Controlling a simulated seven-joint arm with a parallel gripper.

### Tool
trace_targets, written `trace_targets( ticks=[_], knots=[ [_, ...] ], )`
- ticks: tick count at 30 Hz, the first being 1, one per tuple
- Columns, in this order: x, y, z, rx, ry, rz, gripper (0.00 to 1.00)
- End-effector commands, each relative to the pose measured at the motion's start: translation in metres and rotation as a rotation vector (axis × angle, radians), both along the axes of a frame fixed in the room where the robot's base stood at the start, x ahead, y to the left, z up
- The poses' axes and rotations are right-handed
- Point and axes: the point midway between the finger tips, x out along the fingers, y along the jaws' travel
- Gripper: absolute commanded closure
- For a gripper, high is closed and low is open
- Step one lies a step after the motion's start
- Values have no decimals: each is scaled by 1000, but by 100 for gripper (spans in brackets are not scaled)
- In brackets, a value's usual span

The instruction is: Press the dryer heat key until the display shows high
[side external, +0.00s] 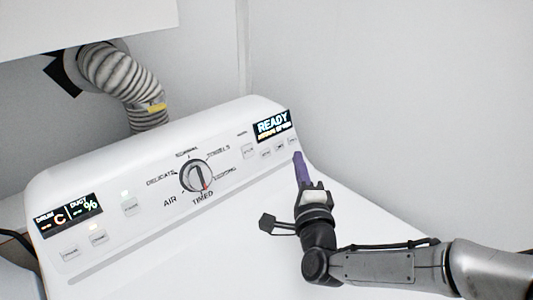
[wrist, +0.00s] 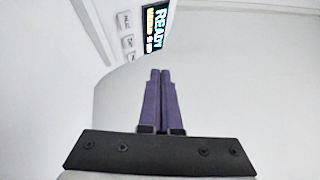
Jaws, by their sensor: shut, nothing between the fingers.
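The white dryer's control panel (side external: 110,185) slopes across the side view. A display (side external: 272,125) at its right end reads READY, with a smaller line below too blurred to read. It also shows at the top of the wrist view (wrist: 155,30). Several small keys sit below it, including the rightmost key (side external: 292,141); their labels are too small to tell which is heat. My gripper (side external: 297,154) is shut and empty, its purple fingers pointing up just below the rightmost key. In the wrist view its fingertips (wrist: 160,72) appear apart from the nearest key (wrist: 131,56).
A round dial (side external: 196,176) stands mid-panel. A second display (side external: 67,215) with DRUM and DUCT readings is at the left, with more keys near it. A ribbed duct (side external: 125,82) rises behind the panel. The white top in front of the panel is clear.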

Motion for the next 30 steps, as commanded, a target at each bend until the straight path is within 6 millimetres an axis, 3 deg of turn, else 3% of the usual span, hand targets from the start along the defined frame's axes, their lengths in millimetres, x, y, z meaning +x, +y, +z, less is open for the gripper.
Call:
trace_targets(
  ticks=[15,30],
  knots=[
    [42,41,-22,1,-1,-2,100],
    [51,50,-26,0,0,0,100]
  ],
)
